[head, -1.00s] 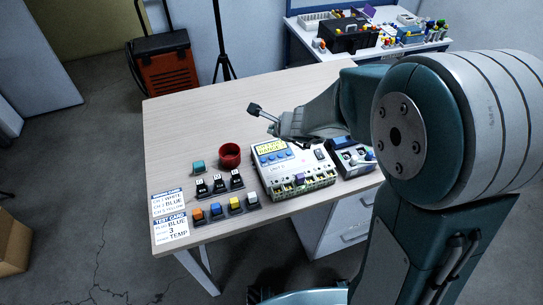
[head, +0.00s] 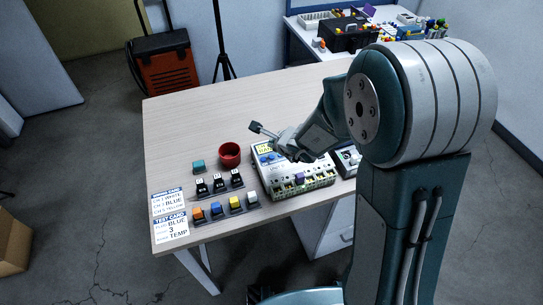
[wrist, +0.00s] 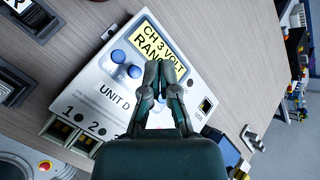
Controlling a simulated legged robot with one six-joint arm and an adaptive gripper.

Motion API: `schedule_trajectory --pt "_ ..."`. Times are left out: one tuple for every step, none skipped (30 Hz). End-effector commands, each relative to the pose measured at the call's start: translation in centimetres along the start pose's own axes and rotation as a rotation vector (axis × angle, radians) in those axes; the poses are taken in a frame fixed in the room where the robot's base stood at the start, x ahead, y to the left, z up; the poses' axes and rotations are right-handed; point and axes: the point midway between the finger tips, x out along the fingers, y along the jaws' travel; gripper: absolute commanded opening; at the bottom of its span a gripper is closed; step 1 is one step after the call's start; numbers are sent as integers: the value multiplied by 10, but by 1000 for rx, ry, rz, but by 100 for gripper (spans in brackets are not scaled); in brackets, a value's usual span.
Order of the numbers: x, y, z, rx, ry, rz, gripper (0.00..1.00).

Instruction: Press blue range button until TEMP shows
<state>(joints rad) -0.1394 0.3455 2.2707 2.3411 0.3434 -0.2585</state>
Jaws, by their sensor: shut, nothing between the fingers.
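The white UNIT D box (head: 272,181) stands on the table, its face also filling the middle of the wrist view (wrist: 92,88). Its yellow display (wrist: 150,40) reads "CH 3 VOLT" with "RAN..." below, partly covered by my fingers. Blue round buttons (wrist: 118,57) sit below the display; two show left of my fingers, and anything behind the fingers is hidden. My gripper (wrist: 160,68) is shut and empty, its tips over the face between the display and the buttons. Contact cannot be told. In the head view my gripper (head: 296,156) is above the box.
A red cup (head: 230,154), a teal block (head: 198,166) and rows of coloured and black pieces (head: 219,210) stand left of the box. A test card (head: 172,228) reads BLUE, 3, TEMP. Another device (head: 348,158) is close on the right. The table's back left is clear.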

Motion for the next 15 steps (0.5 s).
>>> schedule_trajectory --pt "5 4 -4 2 2 2 0" --pt "8 6 -6 2 1 3 0" --pt "11 8 -8 2 1 4 0" --pt "13 10 -9 2 1 4 0" --pt "14 11 -11 1 0 3 0" --pt "16 13 -12 1 0 2 0" --pt "18 14 -13 1 1 2 0" --pt "19 14 -14 1 1 2 0" --pt "20 15 -15 1 1 1 0" --pt "20 15 -15 0 1 0 0" --pt "21 16 -16 -1 1 0 0" --pt "21 16 -16 -1 1 -1 0" --pt "21 16 -16 -1 0 -1 0" --pt "21 16 -16 -1 0 -1 0" --pt "21 16 -16 -1 0 -1 0"
